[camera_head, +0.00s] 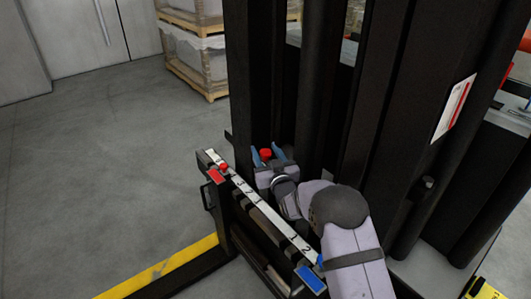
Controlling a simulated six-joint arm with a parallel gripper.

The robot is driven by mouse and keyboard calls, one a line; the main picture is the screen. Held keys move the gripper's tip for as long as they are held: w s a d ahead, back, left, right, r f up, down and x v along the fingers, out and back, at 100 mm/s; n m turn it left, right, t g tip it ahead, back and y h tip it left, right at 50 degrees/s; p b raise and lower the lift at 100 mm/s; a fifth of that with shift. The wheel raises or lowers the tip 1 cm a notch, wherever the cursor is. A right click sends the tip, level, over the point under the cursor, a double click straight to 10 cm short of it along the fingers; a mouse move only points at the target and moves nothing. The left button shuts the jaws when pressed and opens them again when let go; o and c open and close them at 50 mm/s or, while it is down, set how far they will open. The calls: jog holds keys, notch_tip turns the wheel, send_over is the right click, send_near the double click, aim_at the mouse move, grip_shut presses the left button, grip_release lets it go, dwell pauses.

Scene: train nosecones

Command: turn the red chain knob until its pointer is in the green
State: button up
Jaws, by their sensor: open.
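A red knob (265,153) shows low between the dark upright columns. My gripper (268,156) is open, with one blue finger on each side of this knob. I cannot tell whether the fingers touch it. Another small red round part (223,167) sits near the far end of the white-topped rail (262,205), to the left of my gripper. No pointer and no green zone can be made out. Which red part is the chain knob is not clear from this view.
The rail carries a red tab (216,176) at its far end and a blue tab (311,279) at its near end. Tall black columns (388,120) stand close to my arm. Open grey floor (90,180) lies to the left; a loaded pallet (200,65) stands behind.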

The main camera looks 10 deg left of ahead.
notch_tip(320, 180, up, 10)
jog(key=shift+f+p, duration=0.15)
jog(key=shift+p, duration=0.25)
jog(key=s+a+f+g+y+b, duration=0.1)
jog(key=s+a+f, duration=0.3)
jog(key=a+f, duration=0.15)
jog(key=s+a+f+g, duration=0.1)
jog(key=s+a+f, duration=0.3)
jog(key=a, duration=0.3)
jog(key=m+t+h, duration=0.3)
jog(key=m+h, duration=0.2)
jog(key=h, duration=0.3)
send_near(265, 156)
jog(key=w+f, duration=0.1)
jog(key=w, duration=0.3)
jog(key=shift+w+r+t, duration=0.3)
jog(key=shift+w+a+b, duration=0.2)
jog(key=shift+w+b, duration=0.15)
jog(key=shift+w, duration=3.3)
